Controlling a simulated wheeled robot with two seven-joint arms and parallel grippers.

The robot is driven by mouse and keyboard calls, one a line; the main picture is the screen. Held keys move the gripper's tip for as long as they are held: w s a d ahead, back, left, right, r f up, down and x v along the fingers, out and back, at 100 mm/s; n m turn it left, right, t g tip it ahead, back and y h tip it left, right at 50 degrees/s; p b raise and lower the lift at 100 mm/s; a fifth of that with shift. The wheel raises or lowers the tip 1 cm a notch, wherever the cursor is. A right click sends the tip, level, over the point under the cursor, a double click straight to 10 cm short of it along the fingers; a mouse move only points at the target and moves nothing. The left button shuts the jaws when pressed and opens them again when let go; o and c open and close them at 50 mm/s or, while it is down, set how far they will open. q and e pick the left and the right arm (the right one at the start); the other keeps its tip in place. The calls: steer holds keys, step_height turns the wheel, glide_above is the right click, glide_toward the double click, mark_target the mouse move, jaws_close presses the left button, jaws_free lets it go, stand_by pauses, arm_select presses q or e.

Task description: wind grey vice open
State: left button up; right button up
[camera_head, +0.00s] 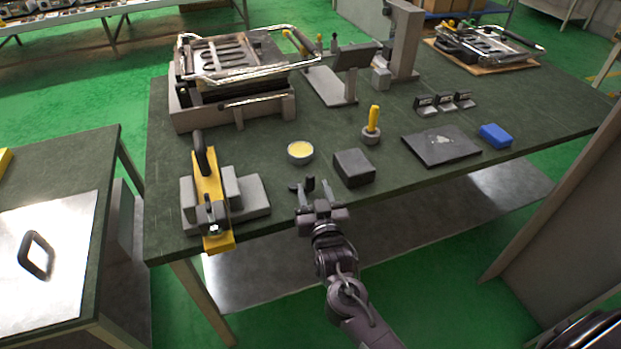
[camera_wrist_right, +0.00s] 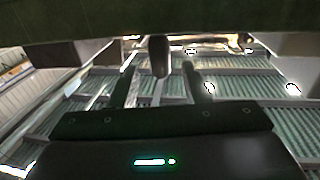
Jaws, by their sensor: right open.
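The grey vice (camera_head: 251,192) stands at the front left corner of the table. A yellow bar with a black handle (camera_head: 201,150) sits across it, its front end past the table edge. A small metal fitting with a dark knob shows near the bar's front end. My right gripper (camera_head: 313,187) is open at the table's front edge, to the right of the vice and apart from it. In the right wrist view its two fingers (camera_wrist_right: 163,85) are spread, with a dark rounded knob on a pale stem (camera_wrist_right: 158,56) seen between them; I cannot tell what it belongs to. My left gripper is not in view.
A dark block (camera_head: 354,168) lies just right of the right gripper. A cup with yellow contents (camera_head: 300,152) and a yellow-handled tool (camera_head: 373,120) stand behind. A large metal press fixture (camera_head: 230,75) stands at the back left. A black plate (camera_head: 440,147) lies right.

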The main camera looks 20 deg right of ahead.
mark_target(312, 176)
steer(key=shift+w+d, duration=0.2)
steer(key=shift+w, duration=1.9)
jaws_close()
steer(key=shift+y, duration=0.3)
steer(key=shift+w+d+n+y+p, duration=0.1)
steer(key=shift+w+d+n+y, duration=0.05)
steer(key=shift+n+y, duration=0.5)
steer(key=shift+w+d+n+y+p, duration=0.2)
steer(key=shift+n+y, duration=0.2)
steer(key=shift+y, duration=0.4)
steer(key=shift+w+d+n+y+p, duration=0.1)
steer(key=shift+w+n+y, duration=0.05)
steer(key=shift+n+y, duration=0.5)
steer(key=shift+w+n+g+y+b, duration=0.3)
steer(key=shift+n+y, duration=0.4)
steer(key=shift+y, duration=0.5)
steer(key=shift+w+n+g+y+b, duration=0.15)
steer(key=shift+w+n+g+y, duration=0.2)
steer(key=shift+n+y, duration=0.6)
steer(key=shift+s+m+y, duration=0.1)
steer(key=shift+m+y, duration=0.15)
